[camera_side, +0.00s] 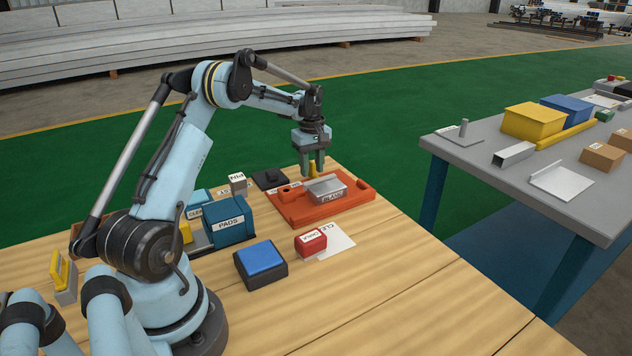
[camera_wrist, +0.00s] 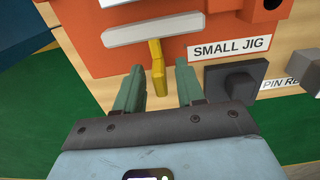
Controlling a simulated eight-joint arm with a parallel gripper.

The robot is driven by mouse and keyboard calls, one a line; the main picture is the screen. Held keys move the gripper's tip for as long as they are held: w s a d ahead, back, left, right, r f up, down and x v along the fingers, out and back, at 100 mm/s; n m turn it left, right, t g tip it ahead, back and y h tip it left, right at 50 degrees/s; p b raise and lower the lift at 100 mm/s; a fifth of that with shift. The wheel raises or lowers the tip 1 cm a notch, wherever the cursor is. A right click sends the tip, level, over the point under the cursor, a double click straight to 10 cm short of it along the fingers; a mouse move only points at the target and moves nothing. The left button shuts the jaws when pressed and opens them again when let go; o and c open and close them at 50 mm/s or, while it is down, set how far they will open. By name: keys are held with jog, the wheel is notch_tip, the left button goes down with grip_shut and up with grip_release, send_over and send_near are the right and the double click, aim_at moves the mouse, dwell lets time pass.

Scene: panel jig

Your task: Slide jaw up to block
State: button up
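My gripper (camera_side: 313,163) is above the far edge of the orange jig (camera_side: 350,203). In the wrist view its two green fingers (camera_wrist: 160,70) are apart, with the yellow handle (camera_wrist: 157,56) between and just ahead of their tips, apparently untouched. The handle joins a light grey bar, the jaw (camera_wrist: 137,34). A strip of orange shows between the jaw and another pale edge, likely the block (camera_wrist: 118,4). In the side view the grey block (camera_side: 328,186), labelled BLANK, sits on the jig. The jaw is hard to make out there.
A SMALL JIG label (camera_wrist: 228,48) and a dark block (camera_wrist: 232,82) lie right of the fingers in the wrist view. A blue PADS box (camera_side: 228,222), a red block (camera_side: 310,241) and a blue-topped box (camera_side: 261,263) stand nearby. The front right tabletop is clear.

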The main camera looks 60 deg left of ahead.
aim_at(319, 177)
grip_shut()
jog(key=shift+d, duration=1.95)
grip_release()
notch_tip(319, 177, up, 12)
